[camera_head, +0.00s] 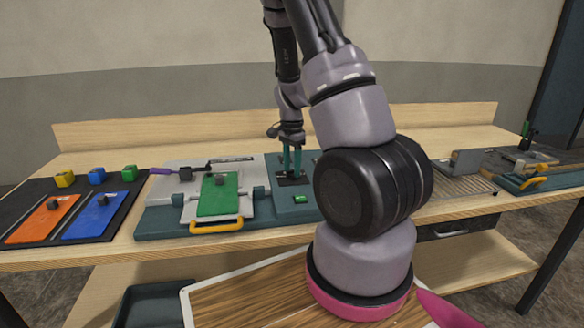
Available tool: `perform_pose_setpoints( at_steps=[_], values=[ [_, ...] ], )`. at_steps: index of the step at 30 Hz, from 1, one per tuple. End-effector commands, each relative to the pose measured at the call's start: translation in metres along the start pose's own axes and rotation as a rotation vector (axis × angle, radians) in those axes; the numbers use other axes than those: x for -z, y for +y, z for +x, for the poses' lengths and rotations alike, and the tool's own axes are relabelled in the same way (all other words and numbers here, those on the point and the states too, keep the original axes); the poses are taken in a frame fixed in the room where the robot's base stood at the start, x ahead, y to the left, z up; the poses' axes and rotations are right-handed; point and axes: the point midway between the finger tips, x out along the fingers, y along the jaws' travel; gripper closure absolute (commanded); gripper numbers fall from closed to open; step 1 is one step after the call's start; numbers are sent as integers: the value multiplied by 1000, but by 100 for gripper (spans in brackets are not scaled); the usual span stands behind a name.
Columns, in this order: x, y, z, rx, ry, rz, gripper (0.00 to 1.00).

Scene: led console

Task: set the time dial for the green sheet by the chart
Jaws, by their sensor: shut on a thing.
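The green sheet (222,205) lies flat on the grey machine's bed, with a dark knob-like block on it and a yellow handle (216,226) at its front edge. My gripper (291,172) points straight down just right of the sheet. Its teal fingers are shut at a small black dial plate (288,182) on the teal console (277,208). The time dial itself is mostly hidden between the fingertips, so its setting cannot be read. A small lit green display (301,199) sits in front of it. I cannot make out the chart; my arm covers the console's right part.
An orange sheet (40,222) and a blue sheet (90,221) lie on a black mat at left, with yellow, blue and green blocks behind them. A grooved tray and another teal fixture (540,180) stand at right.

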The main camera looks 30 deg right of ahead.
Motion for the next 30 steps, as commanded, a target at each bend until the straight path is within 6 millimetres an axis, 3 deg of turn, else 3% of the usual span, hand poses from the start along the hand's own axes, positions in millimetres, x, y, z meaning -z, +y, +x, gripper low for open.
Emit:
perform_pose_setpoints(
  at_steps=[18,30],
  values=[
    [0,0,-1,2,0,-484,100],
    [0,0,0,1,1,-627,100]
  ],
)
